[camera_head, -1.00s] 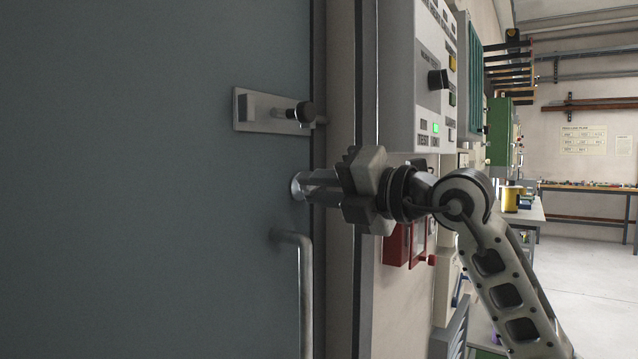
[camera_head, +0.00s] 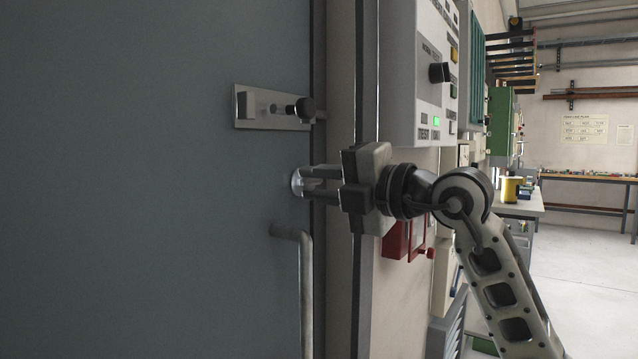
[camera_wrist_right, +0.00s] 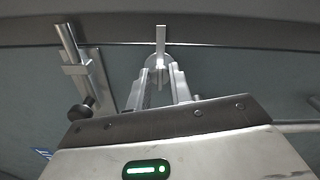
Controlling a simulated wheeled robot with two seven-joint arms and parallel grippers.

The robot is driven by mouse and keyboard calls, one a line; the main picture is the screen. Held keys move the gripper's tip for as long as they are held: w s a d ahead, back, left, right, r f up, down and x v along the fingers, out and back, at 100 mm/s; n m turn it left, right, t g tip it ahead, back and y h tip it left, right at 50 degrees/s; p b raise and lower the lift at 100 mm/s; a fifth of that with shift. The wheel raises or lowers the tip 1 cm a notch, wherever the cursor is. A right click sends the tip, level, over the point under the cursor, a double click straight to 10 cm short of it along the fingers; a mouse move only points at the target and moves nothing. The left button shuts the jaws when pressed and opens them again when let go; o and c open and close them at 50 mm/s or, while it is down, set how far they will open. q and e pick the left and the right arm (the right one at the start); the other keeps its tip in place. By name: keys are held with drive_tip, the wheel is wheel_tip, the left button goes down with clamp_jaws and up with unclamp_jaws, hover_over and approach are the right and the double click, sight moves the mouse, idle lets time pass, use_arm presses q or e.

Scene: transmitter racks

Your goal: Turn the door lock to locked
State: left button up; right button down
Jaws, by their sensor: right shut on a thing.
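The door lock (camera_head: 297,183) is a small round silver fitting near the right edge of the grey door (camera_head: 150,200). My right gripper (camera_head: 308,183) reaches it from the right, its fingers shut on the lock's thumb-turn. The right wrist view also shows the lock (camera_wrist_right: 160,62) at the fingertips, with a straight metal bar standing out from it toward the door's edge. The fingers partly hide the turn piece. My left gripper is not in view.
A slide bolt with a black knob (camera_head: 305,108) sits on a plate above the lock. A vertical handle (camera_head: 306,290) is below it. A grey control box (camera_head: 425,75) and a red box (camera_head: 397,240) hang on the wall beside the door frame.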

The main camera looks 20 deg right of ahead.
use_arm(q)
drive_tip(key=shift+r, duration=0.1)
use_arm(e)
drive_tip(key=c, duration=1.3)
unclamp_jaws()
drive_tip(key=shift+o, duration=0.2)
use_arm(q)
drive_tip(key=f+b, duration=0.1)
drive_tip(key=b, duration=0.1)
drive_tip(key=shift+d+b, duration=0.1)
drive_tip(key=shift+b, duration=0.25)
use_arm(e)
drive_tip(key=v, duration=1.6)
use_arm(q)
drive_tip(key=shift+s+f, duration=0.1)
use_arm(e)
drive_tip(key=shift+f, duration=0.1)
